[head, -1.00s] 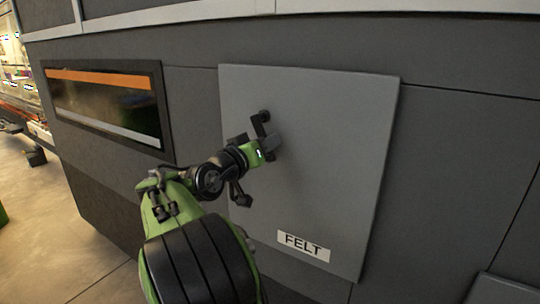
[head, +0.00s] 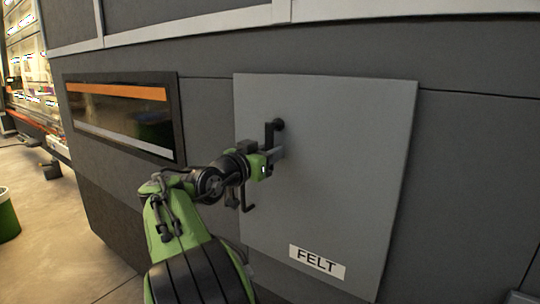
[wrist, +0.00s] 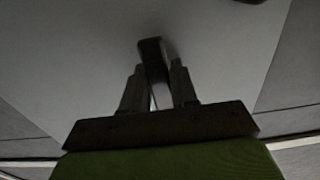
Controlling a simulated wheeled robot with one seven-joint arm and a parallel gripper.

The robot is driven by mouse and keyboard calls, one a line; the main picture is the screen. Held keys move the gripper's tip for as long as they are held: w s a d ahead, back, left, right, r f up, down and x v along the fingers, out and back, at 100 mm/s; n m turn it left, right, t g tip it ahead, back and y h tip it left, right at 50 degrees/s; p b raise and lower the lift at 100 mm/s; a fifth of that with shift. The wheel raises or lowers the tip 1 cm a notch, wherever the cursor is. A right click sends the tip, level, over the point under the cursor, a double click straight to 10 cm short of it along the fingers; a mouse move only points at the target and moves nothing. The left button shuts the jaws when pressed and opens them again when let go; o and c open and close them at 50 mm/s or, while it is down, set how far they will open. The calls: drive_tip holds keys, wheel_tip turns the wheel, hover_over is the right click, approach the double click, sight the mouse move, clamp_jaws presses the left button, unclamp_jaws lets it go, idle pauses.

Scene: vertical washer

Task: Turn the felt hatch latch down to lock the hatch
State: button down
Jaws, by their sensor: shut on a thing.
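The grey felt hatch (head: 345,170) is a flat panel set against the machine's wall, with a white FELT label (head: 317,261) near its lower edge. The dark latch (head: 270,133) sits at the hatch's upper left, with a round pivot at its top and its handle hanging down from it. In the wrist view the latch (wrist: 151,55) stands between the fingers. My gripper (head: 275,154) is shut on the latch handle; it also shows in the wrist view (wrist: 156,85). The fingers partly hide the handle's lower part.
A dark window with an orange stripe (head: 122,115) is left of the hatch. A green bin (head: 8,216) stands on the floor at far left. Shelves (head: 24,70) are behind it. The wall right of the hatch is bare.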

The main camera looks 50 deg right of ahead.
drive_tip(key=c, duration=1)
unclamp_jaws()
drive_tip(key=shift+w, duration=0.1)
drive_tip(key=shift+o, duration=0.2)
drive_tip(key=s+a+p, duration=0.1)
drive_tip(key=a, duration=1.4)
drive_tip(key=shift+s+a, duration=0.3)
drive_tip(key=shift+a, duration=0.05)
